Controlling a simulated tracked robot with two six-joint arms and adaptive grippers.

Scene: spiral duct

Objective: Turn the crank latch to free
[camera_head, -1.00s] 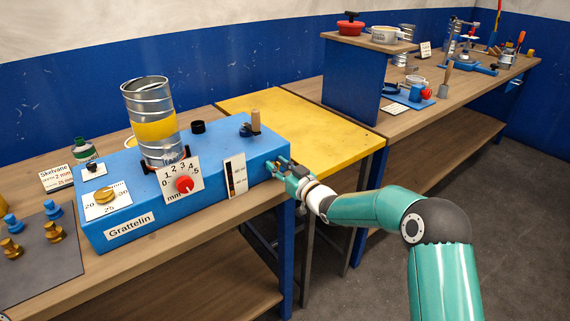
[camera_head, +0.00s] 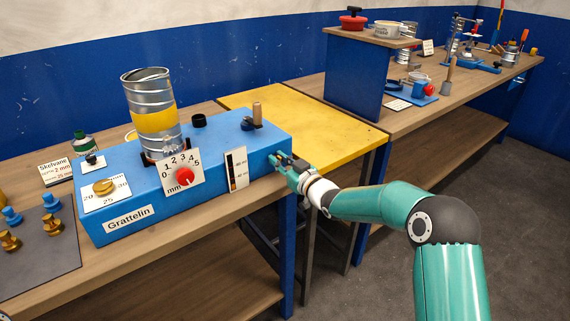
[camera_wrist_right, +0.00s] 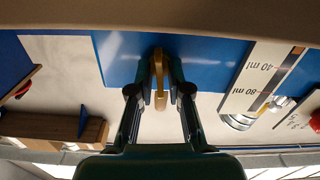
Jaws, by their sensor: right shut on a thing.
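The blue Grattelin machine (camera_head: 200,165) stands on the near wooden bench, with a duct can on top. In the right wrist view a brass lever-like part, probably the crank latch (camera_wrist_right: 159,78), sits between the fingertips (camera_wrist_right: 160,92) against the blue face. My right gripper is shut on it. In the head view the latch is hidden behind the fingers. My left gripper is not in view.
A wooden peg (camera_head: 257,113) and a black knob (camera_head: 199,121) are on the machine's top. A red dial (camera_head: 185,176) and a ml gauge (camera_head: 236,168) are on its front. A yellow table (camera_head: 300,125) stands behind the gripper. Open floor lies at the right.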

